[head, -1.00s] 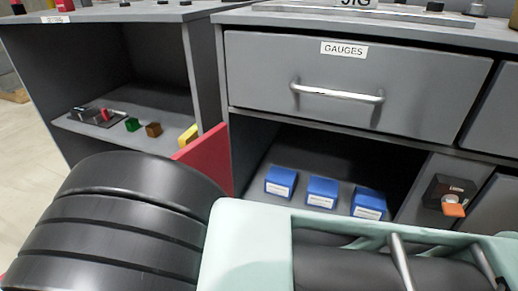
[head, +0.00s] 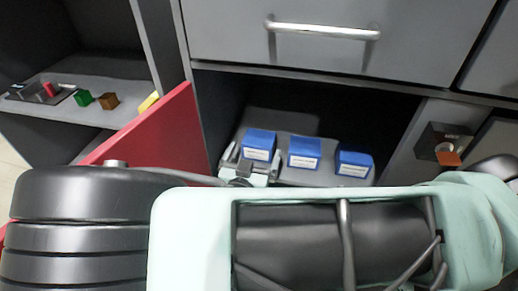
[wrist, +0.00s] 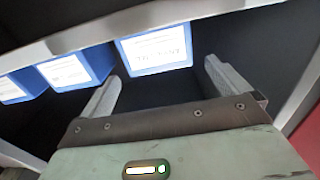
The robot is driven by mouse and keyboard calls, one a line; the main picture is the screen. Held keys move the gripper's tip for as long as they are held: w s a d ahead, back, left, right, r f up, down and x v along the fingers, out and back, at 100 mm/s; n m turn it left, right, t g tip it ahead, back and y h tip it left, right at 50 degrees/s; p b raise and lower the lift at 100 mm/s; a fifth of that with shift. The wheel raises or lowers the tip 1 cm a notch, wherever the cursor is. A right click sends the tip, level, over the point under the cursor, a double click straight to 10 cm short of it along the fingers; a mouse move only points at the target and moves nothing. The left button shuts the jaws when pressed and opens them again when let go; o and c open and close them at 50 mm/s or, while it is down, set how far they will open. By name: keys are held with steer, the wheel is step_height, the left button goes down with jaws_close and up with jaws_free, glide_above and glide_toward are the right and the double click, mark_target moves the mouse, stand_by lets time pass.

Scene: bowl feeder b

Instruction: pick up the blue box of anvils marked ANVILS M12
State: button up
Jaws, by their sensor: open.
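Three blue boxes with white labels stand in a row in the open bay under the drawer: a left one (head: 259,142), a middle one (head: 304,152) and a right one (head: 354,162). Their lettering is too small or blurred to read, so I cannot tell which is marked ANVILS M12. My gripper (head: 252,165) is open and empty at the left box. In the wrist view, that box (wrist: 155,50) lies just ahead of the gap between my fingers (wrist: 162,74); the other boxes (wrist: 75,68) (wrist: 14,88) are to its left.
A red door (head: 165,135) stands open left of the bay. The drawer with a bar handle (head: 322,31) is above. A black holder with an orange piece (head: 447,155) is at right. A left shelf (head: 70,108) carries small coloured blocks.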

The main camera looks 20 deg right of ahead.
mark_target(256, 148)
steer(key=b+x, duration=0.1)
steer(key=x, duration=0.2)
steer(key=b+x, duration=0.1)
steer(key=shift+w+d+f+b, duration=0.2)
steer(key=shift+w+f+b, duration=0.05)
steer(key=shift+f+b, duration=0.15)
steer(key=shift+w+d+r, duration=0.15)
steer(key=shift+w+d, duration=0.15)
steer(key=shift+w, duration=0.1)
steer(key=c, duration=1.3)
